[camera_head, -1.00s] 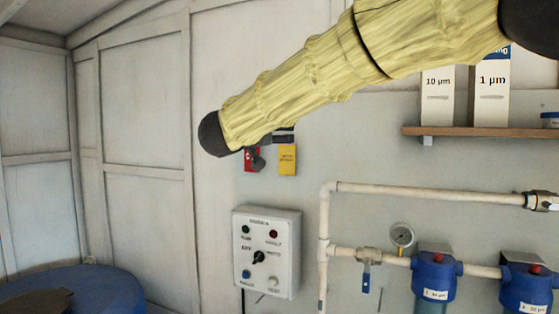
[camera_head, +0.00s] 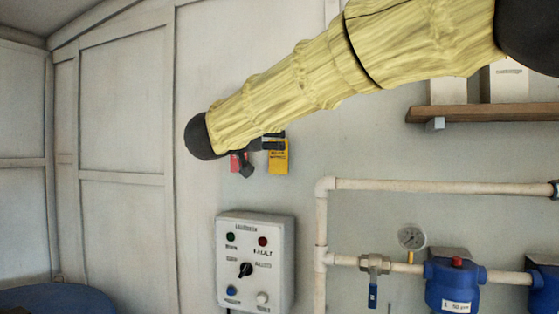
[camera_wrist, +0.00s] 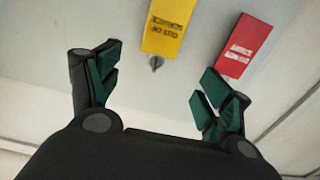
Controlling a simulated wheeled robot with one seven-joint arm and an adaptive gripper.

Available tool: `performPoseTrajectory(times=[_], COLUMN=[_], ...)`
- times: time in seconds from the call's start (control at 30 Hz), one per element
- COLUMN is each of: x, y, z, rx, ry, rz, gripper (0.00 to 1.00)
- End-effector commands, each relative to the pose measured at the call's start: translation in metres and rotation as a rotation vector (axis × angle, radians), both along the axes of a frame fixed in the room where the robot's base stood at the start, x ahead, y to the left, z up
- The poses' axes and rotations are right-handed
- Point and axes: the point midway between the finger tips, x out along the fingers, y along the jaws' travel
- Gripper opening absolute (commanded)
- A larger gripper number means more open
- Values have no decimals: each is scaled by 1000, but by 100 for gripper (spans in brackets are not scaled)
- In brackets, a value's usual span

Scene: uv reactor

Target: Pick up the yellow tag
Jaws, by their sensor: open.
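The yellow tag (camera_head: 278,157) hangs on the wall above the control box, partly behind my gripper in the head view. In the wrist view the yellow tag (camera_wrist: 168,27) shows upside down at the top, ahead of the gap between my fingers. A red tag (camera_wrist: 244,45) hangs beside it, beyond the right finger; it is mostly hidden in the head view (camera_head: 236,163). My gripper (camera_wrist: 158,82) is open and empty, its two green-padded fingers spread apart. It is close to the tags, and I see no contact with the yellow tag.
A control box (camera_head: 256,262) with buttons and a knob is on the wall below the tags. White pipes (camera_head: 440,186) with a gauge (camera_head: 411,238) and blue filter housings (camera_head: 455,283) are to the right. A shelf (camera_head: 475,114) with boxes is at upper right. A dark hook (camera_wrist: 156,63) shows below the yellow tag.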

Motion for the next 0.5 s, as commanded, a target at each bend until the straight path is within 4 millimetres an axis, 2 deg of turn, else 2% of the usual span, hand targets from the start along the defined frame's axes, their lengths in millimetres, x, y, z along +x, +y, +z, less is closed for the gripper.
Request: performPoseTrajectory(times=[0.3,0.5], x=[39,48], y=[-13,-19], z=[1,1], rx=[1,-1], ry=[3,1], rz=[3,2], gripper=[79,79])
